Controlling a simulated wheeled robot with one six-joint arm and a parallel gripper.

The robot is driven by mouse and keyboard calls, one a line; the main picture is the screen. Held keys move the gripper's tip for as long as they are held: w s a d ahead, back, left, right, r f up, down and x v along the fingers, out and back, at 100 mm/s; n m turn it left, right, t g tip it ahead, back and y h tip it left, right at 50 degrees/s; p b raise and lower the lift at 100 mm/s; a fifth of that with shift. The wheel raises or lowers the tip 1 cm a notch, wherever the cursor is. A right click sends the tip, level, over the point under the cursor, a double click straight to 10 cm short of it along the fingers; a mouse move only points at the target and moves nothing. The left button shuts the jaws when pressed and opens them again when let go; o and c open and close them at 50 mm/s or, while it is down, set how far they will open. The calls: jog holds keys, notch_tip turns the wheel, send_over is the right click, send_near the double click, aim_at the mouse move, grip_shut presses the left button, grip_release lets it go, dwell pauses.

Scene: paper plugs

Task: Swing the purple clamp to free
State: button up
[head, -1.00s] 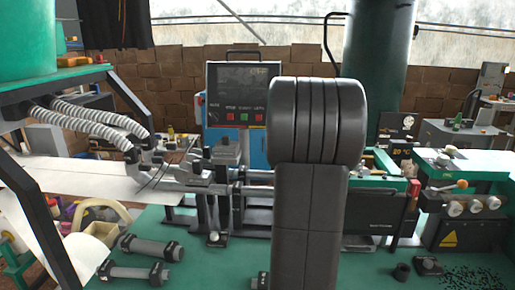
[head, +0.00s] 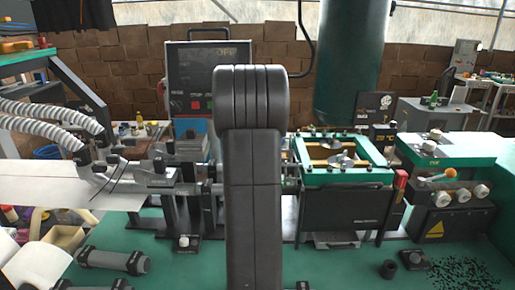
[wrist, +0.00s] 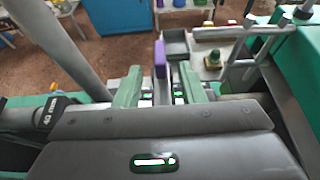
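The purple clamp (wrist: 160,58) shows in the wrist view as a narrow upright purple piece on a grey bar, just above the picture's middle. My gripper (wrist: 158,86) is open, with one green finger to the left of the clamp and one to its right in the picture. Neither finger is seen touching it, and I cannot tell its depth relative to the fingertips. In the head view my own arm covers the middle of the machine, and I make out neither the purple clamp nor my gripper there.
A green-framed machine part (head: 345,175) stands right of my arm. A control panel (head: 207,78) stands behind, and a green tank (head: 345,60) rises at the back. Dark cylinders (head: 115,261) lie at the front left. The green bench (head: 330,268) has bare room at front.

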jog(key=p+x, duration=0.1)
jog(key=x, duration=0.5)
jog(key=shift+w+f, duration=0.2)
jog(key=shift+w, duration=0.15)
grip_shut()
